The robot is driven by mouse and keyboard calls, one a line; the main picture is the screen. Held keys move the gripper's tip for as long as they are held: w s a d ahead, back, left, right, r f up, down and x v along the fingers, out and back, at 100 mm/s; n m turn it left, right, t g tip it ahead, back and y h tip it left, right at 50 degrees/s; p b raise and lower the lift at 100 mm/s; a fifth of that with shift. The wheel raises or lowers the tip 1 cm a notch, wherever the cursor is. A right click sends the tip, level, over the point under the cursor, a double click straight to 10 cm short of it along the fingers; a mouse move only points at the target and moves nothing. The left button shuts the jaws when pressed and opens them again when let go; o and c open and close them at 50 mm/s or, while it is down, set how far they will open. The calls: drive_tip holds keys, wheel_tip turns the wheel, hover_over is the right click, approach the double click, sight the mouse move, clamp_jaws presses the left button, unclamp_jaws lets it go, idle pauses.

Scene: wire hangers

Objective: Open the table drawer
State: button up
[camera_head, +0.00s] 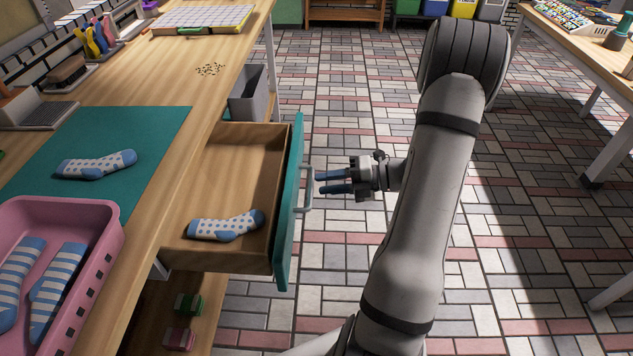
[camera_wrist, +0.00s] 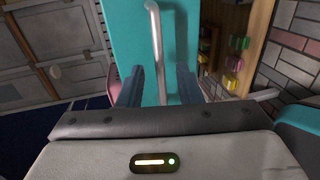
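The table drawer (camera_head: 240,165) is pulled out from the wooden table and stands wide open. It has a teal front and a grey bar handle (camera_head: 307,196). A white sock with blue dots (camera_head: 226,226) lies inside it. My gripper (camera_head: 317,184) is in front of the handle, its two blue fingers apart and pointing at the drawer front. In the wrist view the handle (camera_wrist: 156,45) runs up between the open fingers (camera_wrist: 160,70), against the teal front (camera_wrist: 121,30). The fingers do not close on the handle; a small gap seems to lie between tips and bar.
A pink basket (camera_head: 108,240) with striped socks and a teal mat (camera_head: 150,125) with another dotted sock are on the table. A grey bin (camera_head: 249,97) is beside the table behind the drawer. Small coloured blocks (camera_head: 188,304) sit on a lower shelf.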

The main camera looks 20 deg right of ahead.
drive_tip(key=v, duration=0.5)
drive_tip(key=shift+p, duration=0.4)
drive_tip(key=s+a+r+n+g+h+p, duration=0.3)
drive_tip(key=s+a+r+n+g+p, duration=0.15)
drive_tip(key=a+r+n, duration=0.5)
drive_tip(key=s+a+r+n+g+h+p, duration=0.4)
drive_tip(key=r+n, duration=0.3)
drive_tip(key=n, duration=0.5)
drive_tip(key=s+a+r+n+t+h+p, duration=0.1)
drive_tip(key=s+r+n+t+h+p, duration=0.1)
drive_tip(key=r+n, duration=0.4)
drive_tip(key=s+a+r+n+t+h+p, duration=0.1)
drive_tip(key=r+n+h+p, duration=0.4)
drive_tip(key=n, duration=0.9)
wheel_tip(320, 180, up, 2)
drive_tip(key=shift+s+a+r+t+p, duration=0.1)
drive_tip(key=shift+s+a+t+p, duration=0.1)
drive_tip(key=shift+s+t+p, duration=0.55)
drive_tip(key=shift+s, duration=0.1)
